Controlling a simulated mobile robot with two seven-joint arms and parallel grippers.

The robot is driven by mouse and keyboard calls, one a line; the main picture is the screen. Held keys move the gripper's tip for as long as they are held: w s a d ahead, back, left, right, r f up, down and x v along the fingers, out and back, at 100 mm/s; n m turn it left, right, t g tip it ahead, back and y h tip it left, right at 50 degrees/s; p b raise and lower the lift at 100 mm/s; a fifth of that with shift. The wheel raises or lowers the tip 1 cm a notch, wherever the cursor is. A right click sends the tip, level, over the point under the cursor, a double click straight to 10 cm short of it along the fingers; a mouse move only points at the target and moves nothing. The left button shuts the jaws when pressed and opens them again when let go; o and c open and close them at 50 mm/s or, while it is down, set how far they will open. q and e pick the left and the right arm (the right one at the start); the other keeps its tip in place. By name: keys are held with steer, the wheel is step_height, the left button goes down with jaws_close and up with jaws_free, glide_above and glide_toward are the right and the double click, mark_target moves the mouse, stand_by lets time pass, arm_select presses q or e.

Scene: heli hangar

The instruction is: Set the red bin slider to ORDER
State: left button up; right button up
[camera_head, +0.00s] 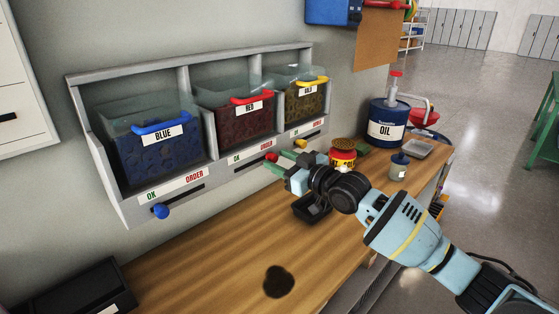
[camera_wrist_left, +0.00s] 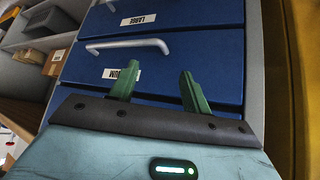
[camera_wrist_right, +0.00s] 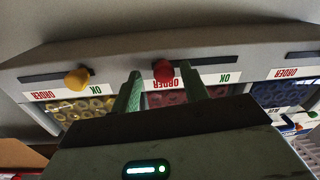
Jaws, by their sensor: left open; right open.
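The red bin (camera_head: 238,124), labelled RED, sits in the middle of the grey wall rack. Its red slider knob (camera_head: 271,157) is at the right end of its slot, by the word ORDER; the right wrist view also shows the knob (camera_wrist_right: 163,70) at the ORDER end, upside down. My right gripper (camera_head: 279,162) is open at the knob. In the right wrist view its green fingers (camera_wrist_right: 160,76) stand on either side of the knob with gaps visible; contact cannot be told. My left gripper (camera_wrist_left: 158,78) is open and empty, facing blue drawers (camera_wrist_left: 160,55).
The blue slider knob (camera_head: 160,211) and yellow slider knob (camera_head: 300,143) are at their OK ends. The bench's front middle is mostly clear.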

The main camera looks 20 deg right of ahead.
steer(key=v, duration=0.7)
steer(key=shift+s, duration=0.1)
stand_by(0.5)
